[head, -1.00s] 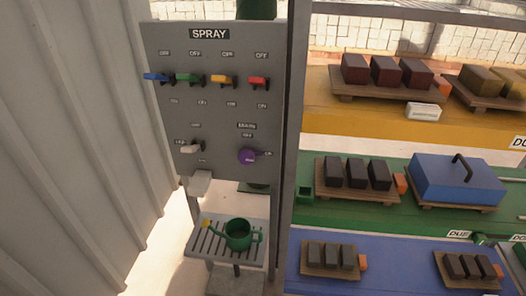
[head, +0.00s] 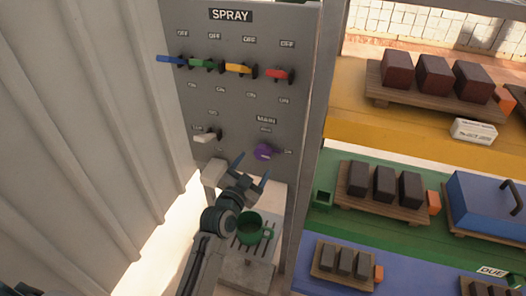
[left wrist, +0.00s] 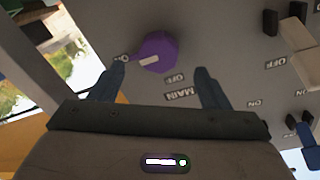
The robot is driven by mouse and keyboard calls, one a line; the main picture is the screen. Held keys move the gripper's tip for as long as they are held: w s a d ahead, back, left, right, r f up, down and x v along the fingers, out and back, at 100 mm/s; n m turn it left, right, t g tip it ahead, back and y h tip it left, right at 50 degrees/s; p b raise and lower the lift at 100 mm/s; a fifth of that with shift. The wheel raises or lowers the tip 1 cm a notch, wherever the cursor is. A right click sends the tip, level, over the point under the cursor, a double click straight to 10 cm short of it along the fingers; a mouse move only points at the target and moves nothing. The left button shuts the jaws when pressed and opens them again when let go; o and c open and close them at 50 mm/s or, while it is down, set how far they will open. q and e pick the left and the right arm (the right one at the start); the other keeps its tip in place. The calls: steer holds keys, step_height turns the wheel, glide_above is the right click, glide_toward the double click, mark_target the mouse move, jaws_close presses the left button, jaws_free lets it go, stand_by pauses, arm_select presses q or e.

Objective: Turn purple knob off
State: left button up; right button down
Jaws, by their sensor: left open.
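The purple knob (head: 264,151) is on the grey SPRAY panel (head: 280,110), below the MAIN label. Its pointer faces right, toward the ON label. The knob also shows in the left wrist view (left wrist: 157,49), where its pale stripe points toward ON and away from OFF. My left gripper (head: 253,170) is open and empty, just below and in front of the knob. In the left wrist view, the knob appears between and slightly beyond the fingertips, with no clear contact.
Blue (head: 170,59), green (head: 202,63), yellow (head: 238,68) and red (head: 277,74) levers line the panel above. A white lever (head: 204,138) is left of the knob. A green watering can (head: 252,228) stands below. A corrugated wall is at left, loaded shelves at right.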

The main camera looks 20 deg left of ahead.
mark_target(261, 155)
arm_select(q)
steer(key=w, duration=0.2)
steer(key=w+p, duration=0.1)
steer(key=w, duration=0.3)
steer(key=shift+w+d+f, duration=0.1)
steer(key=shift+w+d, duration=0.1)
steer(key=shift+d, duration=0.15)
steer(key=shift+c, duration=0.2)
steer(key=c, duration=0.9)
